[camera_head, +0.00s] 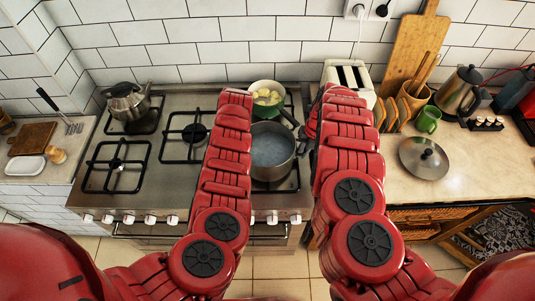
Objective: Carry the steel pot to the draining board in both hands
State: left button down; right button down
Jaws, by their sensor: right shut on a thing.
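The steel pot (272,160) stands upright at the front right of the stove, with greyish liquid inside. My right gripper (304,133) is at the pot's right side and shut on it, at what looks like its handle; the fingers are small and dark. My left arm reaches forward along the pot's left side and covers part of that edge. The left gripper itself is hidden behind the arm. No draining board shows in this view.
A green pot (267,95) with yellowish food stands just behind; its dark handle points toward the steel pot. A kettle (128,101) is at the back left. A toaster (348,77), green mug (428,119) and lid (423,158) stand on the right counter (395,183).

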pick_arm(q)
jog(key=shift+r, duration=0.1)
pick_arm(e)
jog(key=shift+r, duration=0.1)
